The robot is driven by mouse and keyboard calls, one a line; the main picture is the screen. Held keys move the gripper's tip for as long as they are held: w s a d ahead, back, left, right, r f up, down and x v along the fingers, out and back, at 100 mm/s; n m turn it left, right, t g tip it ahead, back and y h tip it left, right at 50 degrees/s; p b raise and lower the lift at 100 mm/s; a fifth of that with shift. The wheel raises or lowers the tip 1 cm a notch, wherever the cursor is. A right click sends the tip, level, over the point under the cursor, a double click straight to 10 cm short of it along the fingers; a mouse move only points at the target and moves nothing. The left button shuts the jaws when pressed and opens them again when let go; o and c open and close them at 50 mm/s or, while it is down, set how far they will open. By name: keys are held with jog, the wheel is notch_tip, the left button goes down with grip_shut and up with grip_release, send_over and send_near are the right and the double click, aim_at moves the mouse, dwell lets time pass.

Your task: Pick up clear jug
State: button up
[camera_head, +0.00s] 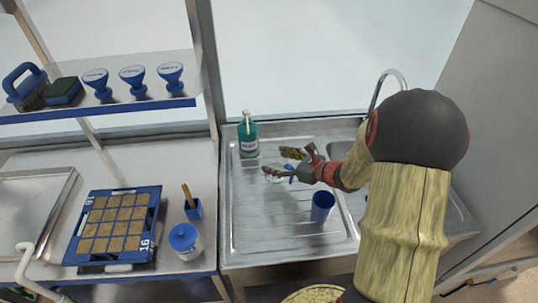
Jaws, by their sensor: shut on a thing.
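My gripper (282,162) reaches in from the right over the draining board of the steel sink unit. Its fingers are closed on a clear, see-through thing, the clear jug (274,178), of which only a faint outline shows at the fingertips. The fingers and wrist hide part of the jug. I cannot tell whether the jug still touches the board.
A teal bottle (248,135) stands behind and left of my gripper. A blue cup (322,205) stands in front on the right. A tap (391,76) rises at the basin.

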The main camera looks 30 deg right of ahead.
aim_at(292, 168)
jog(key=shift+s+d+p, duration=0.15)
jog(key=shift+s+d, duration=0.2)
jog(key=shift+s, duration=0.55)
jog(key=shift+s+d+p, duration=0.2)
jog(key=shift+s+d, duration=0.2)
jog(key=shift+s, duration=0.5)
jog(key=shift+s+d+p, duration=0.15)
jog(key=shift+s+d, duration=0.2)
jog(key=shift+s, duration=0.55)
dwell(1.1)
